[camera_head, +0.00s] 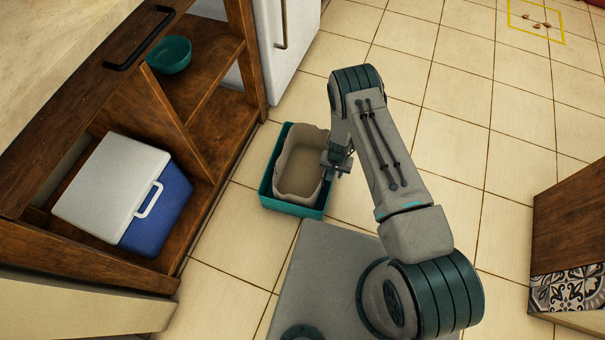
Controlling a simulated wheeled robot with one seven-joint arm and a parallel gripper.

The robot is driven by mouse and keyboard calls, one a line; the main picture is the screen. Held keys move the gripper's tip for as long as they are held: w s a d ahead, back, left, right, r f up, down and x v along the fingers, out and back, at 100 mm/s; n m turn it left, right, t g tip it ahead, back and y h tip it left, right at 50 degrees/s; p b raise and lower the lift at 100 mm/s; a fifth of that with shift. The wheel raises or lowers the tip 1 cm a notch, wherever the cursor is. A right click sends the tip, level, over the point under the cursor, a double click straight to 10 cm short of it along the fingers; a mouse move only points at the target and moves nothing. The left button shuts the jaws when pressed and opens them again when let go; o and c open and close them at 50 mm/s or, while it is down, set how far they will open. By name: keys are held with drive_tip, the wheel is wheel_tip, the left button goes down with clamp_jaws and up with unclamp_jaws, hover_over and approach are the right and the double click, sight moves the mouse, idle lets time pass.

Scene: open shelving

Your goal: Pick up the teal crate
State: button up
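The teal crate (265,189) stands on the tiled floor beside the wooden shelving. A beige, soft-looking container or bag (291,172) with an open top sits inside it and fills most of it. My gripper (327,172) is at the crate's right side, pointing down near the right rim. My arm hides part of that side. The fingers are small and dark here, so I cannot tell whether they are open or shut, or whether they touch the rim.
The open shelving on the left holds a blue cooler with a white lid (112,185) and a teal bowl (170,55). A white cabinet (284,45) stands behind the crate. A wooden unit (568,235) is at the right.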

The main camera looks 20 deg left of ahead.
clamp_jaws()
drive_tip(key=shift+r, duration=0.1)
idle(1.2)
